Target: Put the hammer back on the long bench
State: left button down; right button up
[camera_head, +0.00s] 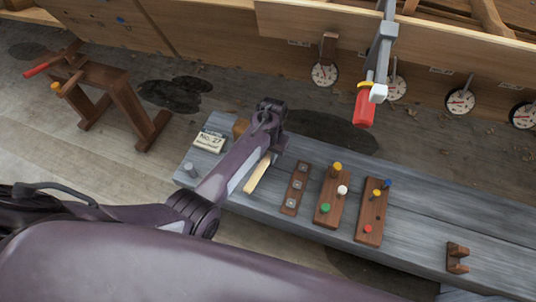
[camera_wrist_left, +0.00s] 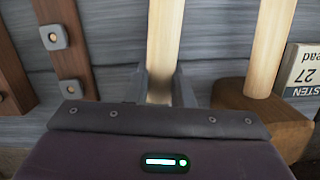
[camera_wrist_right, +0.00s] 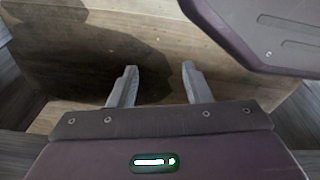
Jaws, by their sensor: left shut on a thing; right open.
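My left gripper (camera_head: 268,150) is low over the left part of the long grey bench (camera_head: 440,215). It is shut on a pale wooden handle, which I take for the hammer's handle (camera_head: 257,174). In the left wrist view this handle (camera_wrist_left: 163,40) runs between the fingers (camera_wrist_left: 159,88). The hammer's head is hidden under the gripper. I cannot tell whether the hammer touches the bench. My right gripper is outside the head view; in the right wrist view its fingers (camera_wrist_right: 158,85) are apart and empty.
Beside the held handle are a brown block (camera_wrist_left: 262,118) with its own pale handle (camera_wrist_left: 270,45) and a card (camera_head: 209,141). A drilled strip (camera_head: 296,188), two peg boards (camera_head: 331,197) (camera_head: 373,212) and a cradle (camera_head: 457,258) stand rightward. A red-handled clamp (camera_head: 375,70) hangs from the hull (camera_head: 290,25).

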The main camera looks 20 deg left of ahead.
pick_arm(q)
jog(key=shift+w+f, duration=0.1)
pick_arm(e)
jog(key=shift+f, duration=0.1)
pick_arm(q)
jog(key=c, duration=1.2)
grip_release()
jog(key=shift+f, duration=0.1)
jog(key=shift+r+p, duration=0.3)
jog(key=shift+r, duration=0.05)
notch_tip(320, 180, up, 5)
jog(key=p, duration=0.5)
jog(key=shift+p, duration=0.3)
notch_tip(320, 180, up, 2)
jog(key=p, duration=0.2)
jog(key=shift+r+p, duration=0.25)
jog(key=shift+p, duration=0.15)
pick_arm(e)
jog(key=s+d+r, duration=0.1)
jog(key=s+d, duration=0.1)
jog(key=s, duration=1)
jog(key=shift+s+d+g, duration=0.2)
jog(key=shift+s+g, duration=0.1)
jog(key=shift+g, duration=0.1)
